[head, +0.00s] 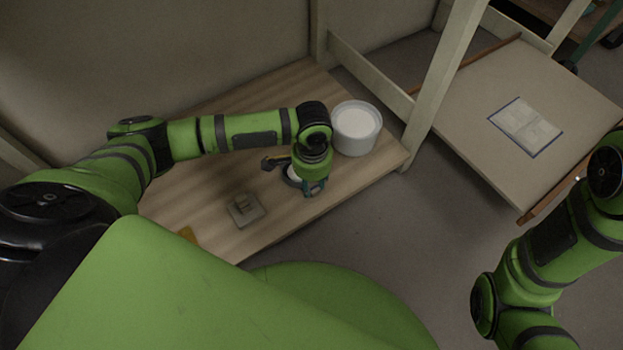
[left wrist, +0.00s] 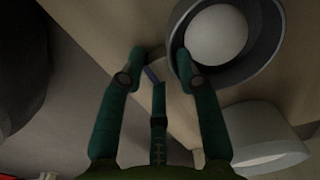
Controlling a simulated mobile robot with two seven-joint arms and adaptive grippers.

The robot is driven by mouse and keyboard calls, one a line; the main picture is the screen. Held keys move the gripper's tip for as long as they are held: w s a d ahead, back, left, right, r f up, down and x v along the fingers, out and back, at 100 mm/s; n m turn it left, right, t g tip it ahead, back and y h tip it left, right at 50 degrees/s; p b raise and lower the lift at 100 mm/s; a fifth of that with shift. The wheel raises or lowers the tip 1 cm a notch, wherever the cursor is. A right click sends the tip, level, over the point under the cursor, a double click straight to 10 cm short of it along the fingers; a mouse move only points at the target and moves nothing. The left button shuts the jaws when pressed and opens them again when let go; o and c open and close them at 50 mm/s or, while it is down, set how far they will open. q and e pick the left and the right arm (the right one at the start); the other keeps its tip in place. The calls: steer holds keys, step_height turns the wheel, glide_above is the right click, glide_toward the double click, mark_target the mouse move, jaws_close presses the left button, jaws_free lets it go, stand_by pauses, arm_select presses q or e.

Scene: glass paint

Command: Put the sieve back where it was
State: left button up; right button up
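My left gripper (head: 314,188) is low over the front edge of the wooden table. In the left wrist view its fingers (left wrist: 158,62) are apart, with no object clearly held between them. A dark grey round vessel (left wrist: 262,42) with a white round patch inside lies at the right finger, whose tip overlaps its rim; I cannot tell whether they touch. In the head view this vessel (head: 291,178) is partly hidden by the gripper. I cannot make out the sieve for sure. My right gripper is out of view.
A white tub (head: 355,140) with white contents stands behind the gripper. A small grey block (head: 245,210) lies left on the wooden table (head: 205,225). A wooden post (head: 441,80) rises at its right corner.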

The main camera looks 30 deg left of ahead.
arm_select(q)
steer(key=shift+o, duration=0.8)
step_height(320, 180, up, 12)
steer(key=shift+d, duration=0.1)
